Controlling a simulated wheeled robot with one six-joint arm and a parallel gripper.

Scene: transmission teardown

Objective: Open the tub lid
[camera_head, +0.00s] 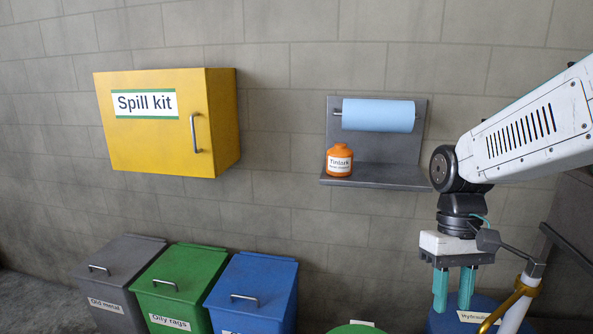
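My gripper (453,306) hangs at the lower right with its two teal fingers pointing down. There is a clear gap between the fingers and nothing shows in it. A blue round container (436,322) with a label starting "Hydraul" stands behind and below the fingers, partly hidden by them and cut off by the bottom edge. The top of a green round thing (352,329) with a pale label shows at the bottom edge, left of my gripper. I cannot tell which of these is the tub, or whether its lid is shut.
Grey "Old metal" (122,262), green "Oily rags" (186,276) and blue (262,276) bins stand with lids shut at lower left. A yellow spill kit cabinet (150,155) and a shelf (385,182) with an orange bottle (339,160) and blue roll (378,115) hang on the wall.

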